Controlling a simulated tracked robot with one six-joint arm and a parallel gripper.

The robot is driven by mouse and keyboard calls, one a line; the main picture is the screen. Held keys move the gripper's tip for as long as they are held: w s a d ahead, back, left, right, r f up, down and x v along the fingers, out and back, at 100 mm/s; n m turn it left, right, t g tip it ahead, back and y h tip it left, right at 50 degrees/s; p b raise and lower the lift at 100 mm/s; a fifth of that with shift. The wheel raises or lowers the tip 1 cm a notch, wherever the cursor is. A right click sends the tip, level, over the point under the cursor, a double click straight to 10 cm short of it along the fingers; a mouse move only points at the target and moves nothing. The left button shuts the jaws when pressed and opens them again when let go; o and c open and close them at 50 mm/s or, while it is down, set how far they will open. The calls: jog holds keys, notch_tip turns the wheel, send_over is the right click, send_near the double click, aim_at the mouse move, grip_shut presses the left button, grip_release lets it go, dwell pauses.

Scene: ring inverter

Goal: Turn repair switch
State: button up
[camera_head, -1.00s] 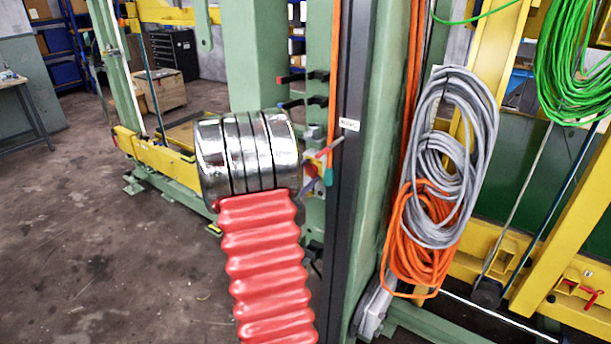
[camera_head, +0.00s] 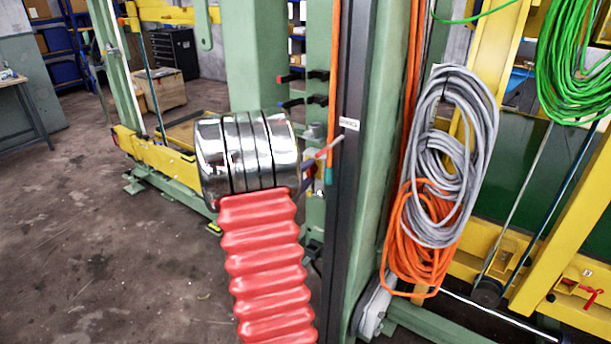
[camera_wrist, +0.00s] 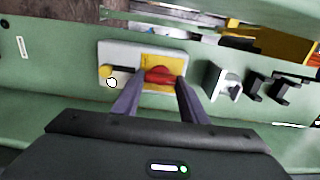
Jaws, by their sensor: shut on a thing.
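The repair switch shows in the wrist view as a red knob (camera_wrist: 158,75) on a yellow plate (camera_wrist: 152,60), set in a pale grey housing (camera_wrist: 117,53) on a green beam. My gripper (camera_wrist: 159,79) has its two purple-grey fingers on either side of the red knob and is shut on it. The knob looks roughly crosswise between the fingertips. Its lower part is partly hidden by the fingers. In the head view my arm's end largely hides the switch, and only small coloured parts show beside the green post.
A yellow round knob (camera_wrist: 105,71) sits at the housing's left end. Black hooks (camera_wrist: 268,88) and a pale bracket (camera_wrist: 222,82) stick out to the right. Grey cable coils (camera_head: 455,150) and orange cable coils (camera_head: 420,240) hang right of the post. Open floor (camera_head: 100,240) lies to the left.

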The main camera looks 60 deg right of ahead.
jog(key=shift+s+f, duration=0.1)
dwell(0.4)
jog(key=o, duration=1)
jog(key=shift+o, duration=0.2)
jog(key=w+a, duration=0.2)
jog(key=a, duration=1.1)
jog(key=shift+w+a, duration=0.15)
jog(key=shift+a, duration=0.15)
